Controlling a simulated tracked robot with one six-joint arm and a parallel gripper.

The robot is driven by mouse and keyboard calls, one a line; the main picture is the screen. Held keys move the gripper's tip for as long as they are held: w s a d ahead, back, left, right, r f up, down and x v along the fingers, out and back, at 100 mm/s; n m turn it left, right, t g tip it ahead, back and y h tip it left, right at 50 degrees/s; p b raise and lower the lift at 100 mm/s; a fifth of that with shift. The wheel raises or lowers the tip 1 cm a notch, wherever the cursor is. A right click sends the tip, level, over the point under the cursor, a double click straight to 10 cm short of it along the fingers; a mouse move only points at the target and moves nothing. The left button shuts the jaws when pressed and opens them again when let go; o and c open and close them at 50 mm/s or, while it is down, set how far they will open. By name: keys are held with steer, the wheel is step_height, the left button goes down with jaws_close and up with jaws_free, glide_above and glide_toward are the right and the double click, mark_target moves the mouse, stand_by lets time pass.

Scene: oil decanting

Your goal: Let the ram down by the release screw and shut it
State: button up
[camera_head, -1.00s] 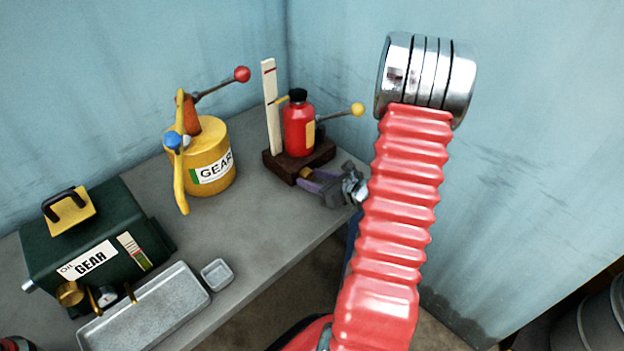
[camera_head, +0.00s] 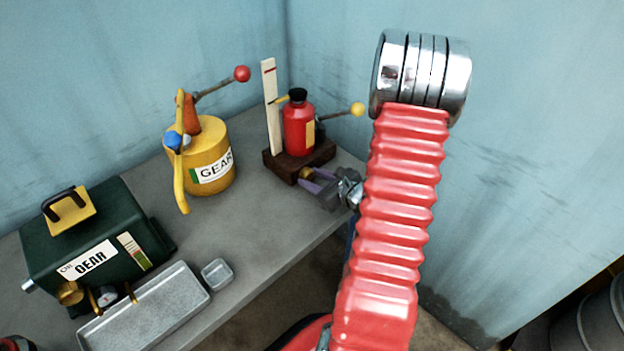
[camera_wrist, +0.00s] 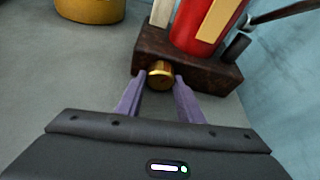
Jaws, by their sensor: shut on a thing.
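The red bottle jack (camera_head: 298,130) stands upright on a dark wooden block (camera_head: 283,172) near the table's back corner. It has a black ram top (camera_head: 298,95) with a yellow pointer (camera_head: 280,101) against a white upright scale (camera_head: 270,115) with red marks. The pointer is below the scale's top red mark. The brass release screw (camera_wrist: 160,76) is a round knob low on the block's front. My gripper (camera_wrist: 161,80) is shut on it, one purple finger at each side. In the head view my gripper (camera_head: 308,180) is partly hidden by my arm.
A jack handle with a yellow ball (camera_head: 357,109) sticks out right. A green oil box (camera_head: 90,245), a grey tray (camera_head: 150,308) and a small dish (camera_head: 217,273) lie nearer. Bare tabletop lies between.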

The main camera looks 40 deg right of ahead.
steer(key=shift+n, duration=0.3)
steer(key=o, duration=1.1)
steer(key=shift+s, duration=0.1)
steer(key=shift+a+v, duration=0.2)
steer(key=shift+v, duration=6.6)
